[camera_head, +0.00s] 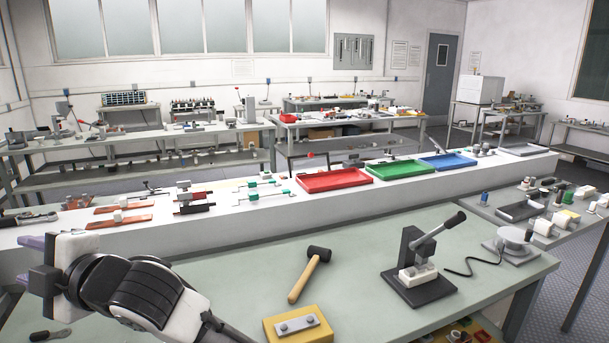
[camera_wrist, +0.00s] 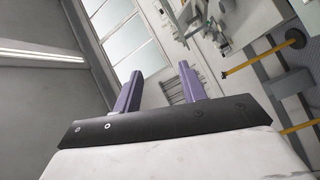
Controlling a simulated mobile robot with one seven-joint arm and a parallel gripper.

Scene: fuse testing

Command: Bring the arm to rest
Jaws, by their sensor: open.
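My gripper (camera_head: 28,260) is at the left edge of the head view, raised in front of the long white bench. Its purple fingers point left. In the wrist view the two purple fingers of my gripper (camera_wrist: 160,84) stand apart with nothing between them. They touch nothing; the wrist camera looks past them at the windows, ceiling and far wall, tilted. My black and white arm fills the lower left of the head view and hides part of the green table.
The green table (camera_head: 222,265) holds a mallet (camera_head: 310,275), a yellow block (camera_head: 298,324) and a lever press (camera_head: 418,268). Behind it, the white bench (camera_head: 330,213) carries red (camera_head: 334,180), green (camera_head: 400,169) and blue (camera_head: 448,161) trays, and fuse parts at left.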

